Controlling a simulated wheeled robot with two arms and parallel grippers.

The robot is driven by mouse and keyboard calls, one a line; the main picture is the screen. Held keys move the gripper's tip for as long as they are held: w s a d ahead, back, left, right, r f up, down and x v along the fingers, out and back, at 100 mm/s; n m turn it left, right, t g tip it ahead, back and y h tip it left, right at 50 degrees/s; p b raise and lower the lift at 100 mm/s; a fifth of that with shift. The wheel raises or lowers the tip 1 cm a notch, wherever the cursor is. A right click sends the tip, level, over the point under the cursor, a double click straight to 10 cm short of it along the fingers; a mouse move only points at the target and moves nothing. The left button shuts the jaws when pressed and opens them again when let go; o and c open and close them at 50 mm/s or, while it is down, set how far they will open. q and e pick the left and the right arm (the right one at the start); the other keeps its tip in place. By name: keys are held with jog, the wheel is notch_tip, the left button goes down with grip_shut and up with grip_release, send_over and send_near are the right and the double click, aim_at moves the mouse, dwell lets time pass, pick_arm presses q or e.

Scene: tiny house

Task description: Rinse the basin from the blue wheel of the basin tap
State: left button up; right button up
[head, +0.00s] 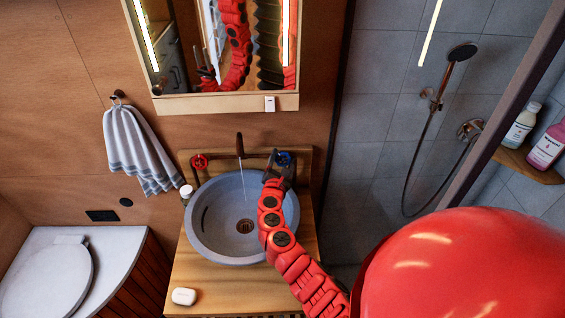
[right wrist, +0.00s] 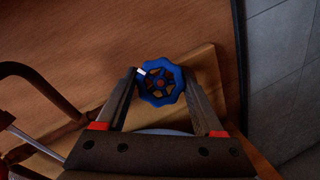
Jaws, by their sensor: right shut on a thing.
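The grey round basin (head: 213,239) sits on a wooden counter, with a dark drain in its bottom. The dark tap spout (head: 240,146) stands behind it, and a thin stream of water (head: 243,186) falls from it into the basin. The blue wheel (head: 284,158) is right of the spout; it also shows in the right wrist view (right wrist: 161,82). My right gripper (head: 279,163) is shut on the blue wheel, its fingers on either side in the right wrist view (right wrist: 163,90). The red wheel (head: 199,162) is left of the spout, untouched. My left gripper is not seen directly.
A white soap bar (head: 184,296) lies on the counter's front left, and a small jar (head: 186,192) stands left of the basin. A mirror cabinet (head: 225,103) hangs above. A striped towel (head: 140,150) hangs left. The shower with its hose (head: 425,150) is at right.

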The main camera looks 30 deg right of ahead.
jog(key=m+g+b, duration=0.1)
jog(key=m, duration=0.2)
jog(key=m+g+b, duration=0.1)
jog(key=m+g, duration=0.1)
jog(key=m, duration=0.2)
jog(key=shift+h, duration=0.4)
jog(key=shift+m+g, duration=0.3)
jog(key=shift+m, duration=0.1)
jog(key=o, duration=1.4)
jog(key=shift+c, duration=0.2)
